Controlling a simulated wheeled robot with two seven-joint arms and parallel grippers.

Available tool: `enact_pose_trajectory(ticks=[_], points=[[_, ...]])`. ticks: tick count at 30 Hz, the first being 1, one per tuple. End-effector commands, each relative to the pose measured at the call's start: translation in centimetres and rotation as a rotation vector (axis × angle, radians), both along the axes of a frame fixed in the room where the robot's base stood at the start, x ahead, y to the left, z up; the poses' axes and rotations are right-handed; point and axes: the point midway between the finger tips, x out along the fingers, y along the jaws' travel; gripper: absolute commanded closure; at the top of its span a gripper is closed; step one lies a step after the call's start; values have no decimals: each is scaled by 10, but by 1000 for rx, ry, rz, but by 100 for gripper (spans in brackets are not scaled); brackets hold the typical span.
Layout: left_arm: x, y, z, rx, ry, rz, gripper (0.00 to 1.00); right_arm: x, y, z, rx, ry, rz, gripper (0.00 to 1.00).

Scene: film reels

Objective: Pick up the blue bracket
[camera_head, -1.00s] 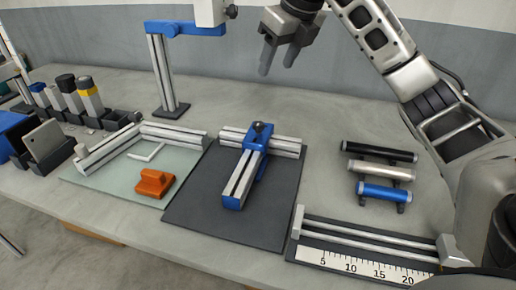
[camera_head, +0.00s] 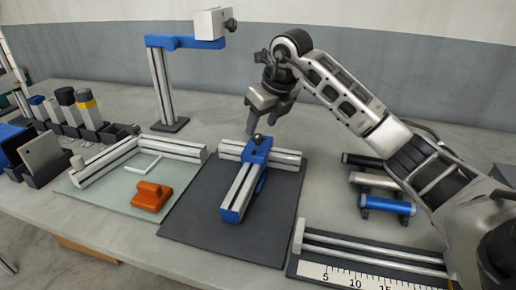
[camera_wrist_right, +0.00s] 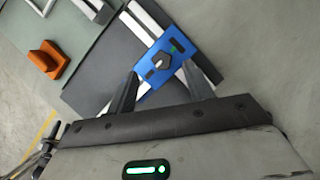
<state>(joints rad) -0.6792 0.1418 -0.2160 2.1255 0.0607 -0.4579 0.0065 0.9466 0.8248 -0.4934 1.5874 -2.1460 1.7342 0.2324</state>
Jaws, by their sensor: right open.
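The blue bracket (camera_head: 262,156) sits where two silver rails meet in a T on the dark mat (camera_head: 190,230). A dark knob (camera_head: 258,139) stands on its top. In the right wrist view the blue bracket (camera_wrist_right: 181,73) lies ahead, with a pale-and-dark knob on its face. My right gripper (camera_head: 264,127) is above the bracket, pointing down, open and empty. In the right wrist view its fingertips (camera_wrist_right: 162,72) appear on either side of the bracket; whether they touch it is unclear. My left gripper is not in view.
A tall stand (camera_head: 160,85) with a blue arm rises behind left. An orange block (camera_head: 150,196) lies on the pale glass plate (camera_head: 105,193). Film cylinders (camera_head: 388,207) on a rack and a ruler rail (camera_head: 370,255) lie right, under or near my arm.

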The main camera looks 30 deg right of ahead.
Motion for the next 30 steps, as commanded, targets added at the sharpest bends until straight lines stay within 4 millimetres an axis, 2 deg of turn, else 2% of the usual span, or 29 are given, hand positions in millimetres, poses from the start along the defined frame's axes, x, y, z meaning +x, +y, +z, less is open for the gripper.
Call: enact_pose_trajectory(ticks=[3, 7, 16, 17, 22, 30], points=[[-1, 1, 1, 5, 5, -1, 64, 4, -1, -20, 3, 5, -1, 48], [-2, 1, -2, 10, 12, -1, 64, 11, -1, -35, 3, 2, -1, 48], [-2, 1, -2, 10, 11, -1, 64, 13, -1, -41, 0, 0, 0, 48], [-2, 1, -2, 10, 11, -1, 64, 13, -1, -41, 0, 0, -1, 51], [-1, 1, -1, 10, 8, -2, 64, 13, -1, -40, 0, 0, -1, 98], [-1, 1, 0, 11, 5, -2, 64, 14, -1, -39, 1, -3, -1, 100]])
